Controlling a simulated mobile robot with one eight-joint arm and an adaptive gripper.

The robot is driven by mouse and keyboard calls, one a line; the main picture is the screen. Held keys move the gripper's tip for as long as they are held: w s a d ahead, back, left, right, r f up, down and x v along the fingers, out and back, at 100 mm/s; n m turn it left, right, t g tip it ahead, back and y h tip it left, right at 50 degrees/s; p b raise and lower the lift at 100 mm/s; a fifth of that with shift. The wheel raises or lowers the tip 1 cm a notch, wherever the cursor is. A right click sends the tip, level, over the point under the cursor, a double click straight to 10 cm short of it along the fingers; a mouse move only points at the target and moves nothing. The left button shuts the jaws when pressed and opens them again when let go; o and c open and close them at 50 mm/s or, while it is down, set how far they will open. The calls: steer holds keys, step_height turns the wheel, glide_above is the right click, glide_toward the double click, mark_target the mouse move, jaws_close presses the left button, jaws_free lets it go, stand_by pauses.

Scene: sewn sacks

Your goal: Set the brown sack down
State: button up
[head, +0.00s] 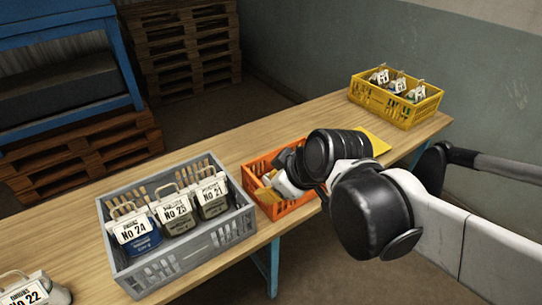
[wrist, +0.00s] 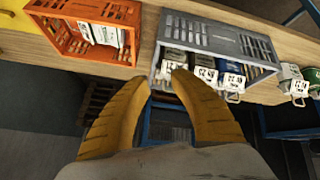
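No sack is in my gripper (wrist: 162,80); its two yellow fingers stand apart and empty in the wrist view, below the grey crate's edge. Two dull brownish sacks, No 23 (head: 181,227) and No 21 (head: 213,211), stand upright in the grey crate (head: 178,268). I cannot tell which one is the brown sack. The blue sack No 24 (head: 143,244) stands beside them.
The orange crate holds partly hidden pale-labelled sacks (wrist: 103,33). A yellow crate (head: 407,114) with several sacks stands at the table's far end. Sack No 22 (head: 52,291) stands at the near left. A yellow sheet (head: 377,144) lies behind my arm. Bare wooden table (head: 205,150) shows behind the crates.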

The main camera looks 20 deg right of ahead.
steer(key=s+d+m+h, duration=0.2)
steer(key=s+d+m, duration=0.2)
steer(key=s+m, duration=0.2)
steer(key=shift+s+d+m, duration=0.2)
steer(key=shift+d+m, duration=0.05)
steer(key=shift+m, duration=0.65)
